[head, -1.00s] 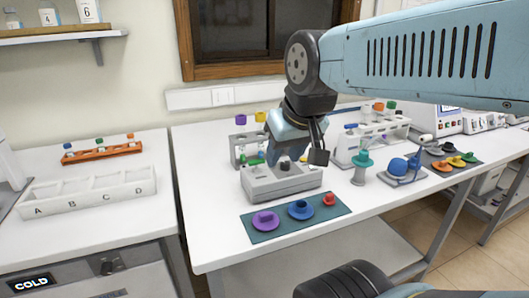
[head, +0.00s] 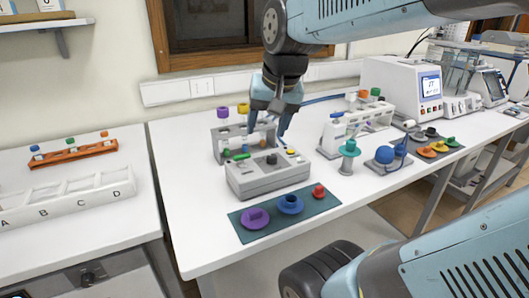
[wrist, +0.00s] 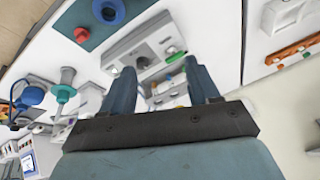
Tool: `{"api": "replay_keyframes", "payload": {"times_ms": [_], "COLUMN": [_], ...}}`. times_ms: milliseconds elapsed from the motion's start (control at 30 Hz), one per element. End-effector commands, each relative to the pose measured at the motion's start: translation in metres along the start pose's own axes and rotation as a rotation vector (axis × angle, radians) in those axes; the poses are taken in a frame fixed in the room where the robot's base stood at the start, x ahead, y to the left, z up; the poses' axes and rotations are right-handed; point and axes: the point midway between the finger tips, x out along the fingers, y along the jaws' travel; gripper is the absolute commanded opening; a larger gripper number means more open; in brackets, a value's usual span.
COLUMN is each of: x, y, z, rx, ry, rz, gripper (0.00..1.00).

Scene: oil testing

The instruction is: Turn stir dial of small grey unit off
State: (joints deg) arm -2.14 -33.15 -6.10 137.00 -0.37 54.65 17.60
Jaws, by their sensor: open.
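The small grey unit (head: 268,182) stands on the white bench, with a dark round dial (head: 271,158) and a small yellow spot on its top. My gripper (head: 268,128) points down above the unit's back part, its two fingers apart and empty. In the head view it looks clear of the dial. I cannot read the dial's marks or setting.
A rack with purple and yellow caps (head: 222,135) stands close behind the unit. A teal mat (head: 270,228) with purple, blue and red pieces lies in front. A white rack (head: 335,140), a teal-topped stand (head: 347,163) and a blue ball piece (head: 385,154) are to the right.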

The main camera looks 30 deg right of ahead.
Motion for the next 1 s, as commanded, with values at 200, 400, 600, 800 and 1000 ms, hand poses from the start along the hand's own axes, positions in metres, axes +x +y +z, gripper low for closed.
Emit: {"api": "replay_keyframes", "payload": {"times_ms": [200,400,600,800,1000], "x": [0.022,0.047,0.069,0.079,0.093], "y": [0.011,0.025,0.038,0.044,0.046], "z": [-0.053,-0.096,-0.125,-0.136,-0.133], "rx": [0.363,0.687,0.928,1.035,1.046], "ry": [-0.107,-0.173,-0.197,-0.198,-0.2], "rz": [0.054,0.147,0.239,0.283,0.289], "gripper": [0.6,0.6,0.6,0.6,0.6]}}
